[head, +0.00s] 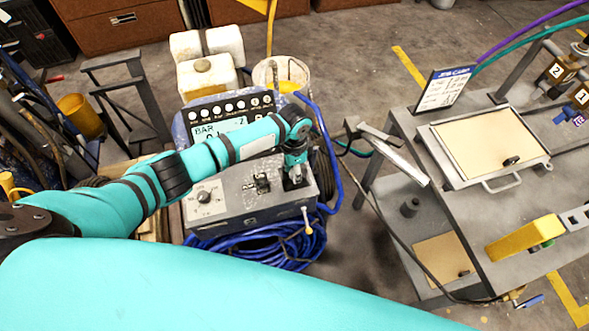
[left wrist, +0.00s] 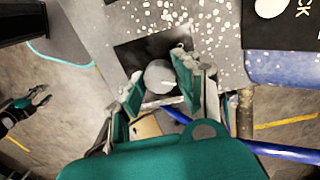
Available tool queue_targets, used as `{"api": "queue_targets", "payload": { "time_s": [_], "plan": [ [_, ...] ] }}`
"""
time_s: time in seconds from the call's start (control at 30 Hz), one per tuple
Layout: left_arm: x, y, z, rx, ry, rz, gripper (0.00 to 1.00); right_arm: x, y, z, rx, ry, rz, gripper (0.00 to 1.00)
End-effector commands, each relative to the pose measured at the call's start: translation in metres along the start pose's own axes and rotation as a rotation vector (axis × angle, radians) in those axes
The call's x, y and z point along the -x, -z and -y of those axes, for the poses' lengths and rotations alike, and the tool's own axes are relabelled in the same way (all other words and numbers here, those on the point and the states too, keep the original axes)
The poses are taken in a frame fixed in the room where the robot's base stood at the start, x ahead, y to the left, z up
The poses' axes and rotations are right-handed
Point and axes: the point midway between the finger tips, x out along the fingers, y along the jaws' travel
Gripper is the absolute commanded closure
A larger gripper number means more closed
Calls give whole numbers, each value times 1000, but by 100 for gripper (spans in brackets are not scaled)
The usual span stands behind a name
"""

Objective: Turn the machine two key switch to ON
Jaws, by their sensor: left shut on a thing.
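The machine's grey control box (head: 235,208) stands low in the middle of the head view. My left gripper (head: 295,178) reaches down onto its right end. In the left wrist view the two teal fingers of my left gripper (left wrist: 160,92) sit on either side of a round grey key switch (left wrist: 158,76) with a pale bar across it. They are shut on it. The switch sits over a dark square plate (left wrist: 142,52). In the head view the gripper mostly hides the switch, and I cannot read its position or ON mark.
A dial (head: 204,196) and a small toggle (head: 262,183) are left of the gripper on the box. A display panel (head: 218,125) stands behind. Blue hose (head: 262,245) is coiled below.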

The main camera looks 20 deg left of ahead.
Motion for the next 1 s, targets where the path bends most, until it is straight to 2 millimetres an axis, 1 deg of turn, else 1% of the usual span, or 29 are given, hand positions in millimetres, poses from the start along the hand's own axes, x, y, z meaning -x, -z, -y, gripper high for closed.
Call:
{"api": "queue_targets", "payload": {
  "time_s": [0.2, 0.67, 0.7, 0.87, 1.0],
  "plan": [
    [1, 1, 1, -53, 2, -2, 100, 1, 0, 1, 0, 2, 0, 60],
    [2, 1, 1, -65, 3, -2, 100, 1, 1, 3, 0, 4, -1, 60],
    [2, 1, 1, -65, 3, -2, 65, 1, 1, 3, 0, 4, -1, 60],
    [1, 1, 1, -65, 2, -1, 45, 1, 1, 3, 0, 4, -1, 60],
    [1, 1, 1, -65, 1, 0, 45, 1, 1, 3, 0, 3, -1, 60]
  ]
}}
